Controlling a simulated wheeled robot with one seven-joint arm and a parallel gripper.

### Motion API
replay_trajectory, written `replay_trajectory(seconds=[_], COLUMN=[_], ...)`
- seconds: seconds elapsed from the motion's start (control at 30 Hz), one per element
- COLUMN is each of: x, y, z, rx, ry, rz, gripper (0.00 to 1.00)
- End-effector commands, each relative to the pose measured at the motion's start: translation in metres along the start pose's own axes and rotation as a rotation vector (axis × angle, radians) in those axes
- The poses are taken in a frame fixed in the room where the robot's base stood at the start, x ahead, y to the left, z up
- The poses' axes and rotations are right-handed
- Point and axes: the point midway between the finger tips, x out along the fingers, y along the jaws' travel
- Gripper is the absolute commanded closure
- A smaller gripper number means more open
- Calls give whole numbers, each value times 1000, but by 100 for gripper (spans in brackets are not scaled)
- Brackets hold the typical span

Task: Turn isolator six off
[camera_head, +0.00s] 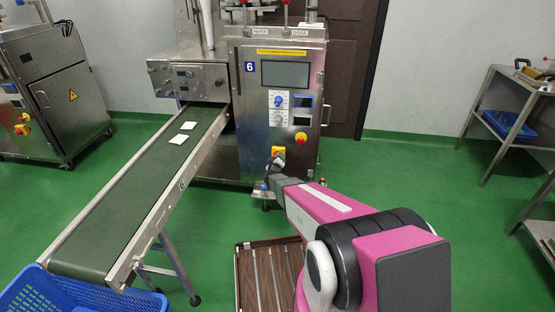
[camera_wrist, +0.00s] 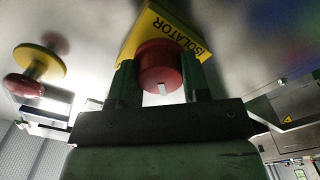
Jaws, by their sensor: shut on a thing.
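The isolator (camera_head: 278,151) is a small yellow plate low on the front of the steel machine marked 6 (camera_head: 262,110). In the wrist view its yellow plate (camera_wrist: 150,25) reads ISOLATOR upside down, with a red rotary knob (camera_wrist: 160,62) in front. My gripper (camera_wrist: 161,80) has one dark green finger on each side of the knob and is shut on it. A pale mark shows on the knob's near face. In the head view my gripper (camera_head: 272,170) is at the isolator, and covers part of it.
A red emergency button on a yellow base (camera_head: 300,138) sits just above and right of the isolator; it also shows in the wrist view (camera_wrist: 30,75). A conveyor (camera_head: 140,190) with white teabags extends left of my arm. A slatted wooden tray (camera_head: 245,280) is below.

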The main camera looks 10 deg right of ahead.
Motion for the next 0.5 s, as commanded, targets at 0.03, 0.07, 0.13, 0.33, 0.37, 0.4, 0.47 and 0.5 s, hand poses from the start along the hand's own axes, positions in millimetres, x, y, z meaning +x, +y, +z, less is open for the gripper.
replay_trajectory(seconds=[0.03, 0.07, 0.13, 0.33, 0.37, 0.4, 0.47, 0.5], x=[-1, -1, -1, -1, -1, -1, -1, 0], y=[0, 0, 0, 0, 0, 0, 0, 0], z=[0, 0, 0, 0, 0, 0, 0, 0], rx=[-5, -5, -6, -6, -6, -6, -6, -6], ry=[0, 0, 0, 0, 0, 0, 0, 0], rz=[-1, -1, -1, -2, -2, -2, -1, -1], gripper=[80, 80, 80, 80, 54, 41, 31, 31])
